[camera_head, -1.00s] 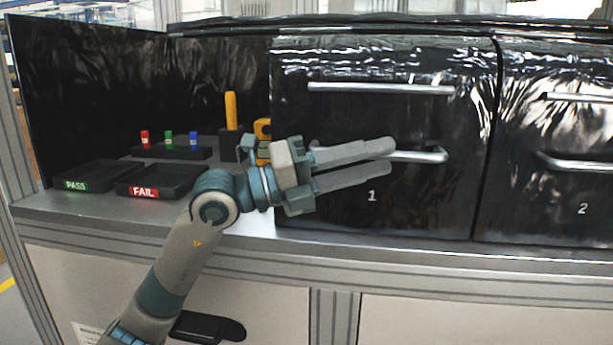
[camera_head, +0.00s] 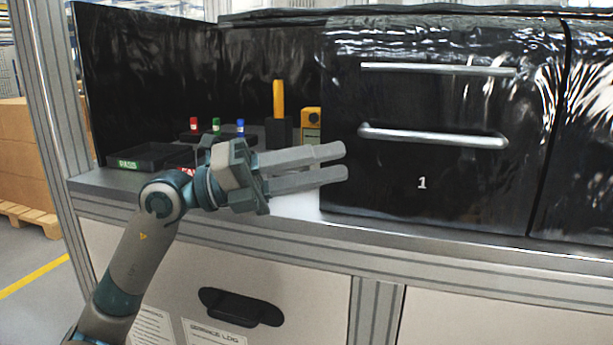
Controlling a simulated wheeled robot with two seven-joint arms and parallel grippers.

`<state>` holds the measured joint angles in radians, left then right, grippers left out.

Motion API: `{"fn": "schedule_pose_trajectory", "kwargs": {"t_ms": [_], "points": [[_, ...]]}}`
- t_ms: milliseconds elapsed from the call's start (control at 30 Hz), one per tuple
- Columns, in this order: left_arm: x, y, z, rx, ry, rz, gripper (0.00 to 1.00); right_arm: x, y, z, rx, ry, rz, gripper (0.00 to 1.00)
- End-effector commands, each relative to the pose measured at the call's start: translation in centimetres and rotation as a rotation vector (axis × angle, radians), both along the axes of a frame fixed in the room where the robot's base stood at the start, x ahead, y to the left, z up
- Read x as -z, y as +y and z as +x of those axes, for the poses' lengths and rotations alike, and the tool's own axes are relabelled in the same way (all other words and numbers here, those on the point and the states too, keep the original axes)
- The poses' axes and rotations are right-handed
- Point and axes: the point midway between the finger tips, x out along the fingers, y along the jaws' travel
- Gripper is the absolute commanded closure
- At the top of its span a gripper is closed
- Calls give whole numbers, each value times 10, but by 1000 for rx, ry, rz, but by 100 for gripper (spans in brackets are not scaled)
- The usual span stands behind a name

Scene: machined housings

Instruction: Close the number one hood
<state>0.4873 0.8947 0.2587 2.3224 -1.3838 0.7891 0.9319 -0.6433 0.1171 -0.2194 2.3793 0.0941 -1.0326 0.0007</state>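The number one hood (camera_head: 450,185) is a glossy black front panel with a white "1", standing down against the grey bench top. It has a lower bar handle (camera_head: 433,138) and a thin upper bar (camera_head: 437,69). My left gripper (camera_head: 345,163) is left of the handle, its two long grey fingers pointing right with a gap between them. It is open and empty, with its fingertips overlapping the hood's left edge in the picture. My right gripper is out of view.
A PASS tray (camera_head: 150,156) and a partly hidden FAIL tray lie left on the bench. Small red, green and blue pieces, a yellow-handled tool (camera_head: 279,98) and a yellow device (camera_head: 311,120) stand behind my gripper. Another black hood (camera_head: 590,140) is at right.

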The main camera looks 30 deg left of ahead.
Motion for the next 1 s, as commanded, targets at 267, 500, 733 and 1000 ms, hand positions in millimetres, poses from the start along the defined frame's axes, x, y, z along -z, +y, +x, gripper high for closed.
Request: {"fn": "schedule_pose_trajectory", "kwargs": {"t_ms": [267,500,733,1000], "points": [[6,18,-12,0,2,0,69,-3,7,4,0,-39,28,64],[5,20,-14,1,2,-1,69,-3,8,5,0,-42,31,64],[5,20,-14,1,2,-1,69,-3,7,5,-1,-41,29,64],[5,20,-14,1,1,0,69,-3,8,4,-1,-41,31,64]]}}
